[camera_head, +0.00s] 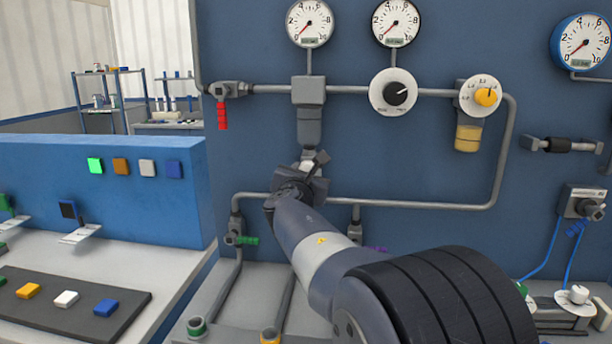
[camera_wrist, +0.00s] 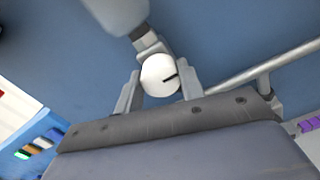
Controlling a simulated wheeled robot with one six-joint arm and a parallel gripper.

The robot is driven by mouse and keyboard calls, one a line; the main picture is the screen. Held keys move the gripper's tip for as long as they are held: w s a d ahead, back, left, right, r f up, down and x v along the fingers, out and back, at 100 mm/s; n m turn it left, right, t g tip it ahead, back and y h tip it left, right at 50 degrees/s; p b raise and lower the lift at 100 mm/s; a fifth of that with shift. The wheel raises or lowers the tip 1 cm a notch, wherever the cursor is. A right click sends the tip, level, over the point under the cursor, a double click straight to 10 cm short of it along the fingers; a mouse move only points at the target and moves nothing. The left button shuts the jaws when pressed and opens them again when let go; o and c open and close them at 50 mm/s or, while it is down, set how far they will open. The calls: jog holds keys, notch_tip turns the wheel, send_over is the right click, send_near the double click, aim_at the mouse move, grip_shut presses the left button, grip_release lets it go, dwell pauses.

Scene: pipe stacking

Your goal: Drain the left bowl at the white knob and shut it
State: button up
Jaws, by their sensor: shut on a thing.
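The left bowl (camera_head: 310,127) is a grey cylinder under a grey block on the blue panel. Its lower end shows at the top of the wrist view (camera_wrist: 118,14). The round white knob (camera_wrist: 158,74) sits below the bowl and bears a short black mark pointing to the right. My gripper (camera_wrist: 160,82) is shut on the white knob, one finger at each side. In the head view my gripper (camera_head: 311,165) is just under the left bowl and mostly hides the knob.
A yellow bowl (camera_head: 467,138) hangs farther right under a yellow knob (camera_head: 486,97). A red-handled valve (camera_head: 222,114) is to the left. A horizontal grey pipe (camera_head: 420,205) runs behind my wrist. A green-handled valve (camera_head: 246,240) sits lower left.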

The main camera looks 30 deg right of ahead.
jog(key=o, duration=1)
jog(key=shift+s, duration=0.1)
jog(key=v, duration=1)
jog(key=shift+s+a, duration=0.25)
jog(key=shift+a, duration=0.05)
jog(key=w+d+n+p, duration=0.1)
jog(key=w+d, duration=0.5)
jog(key=w, duration=0.3)
jog(key=shift+p, duration=0.3)
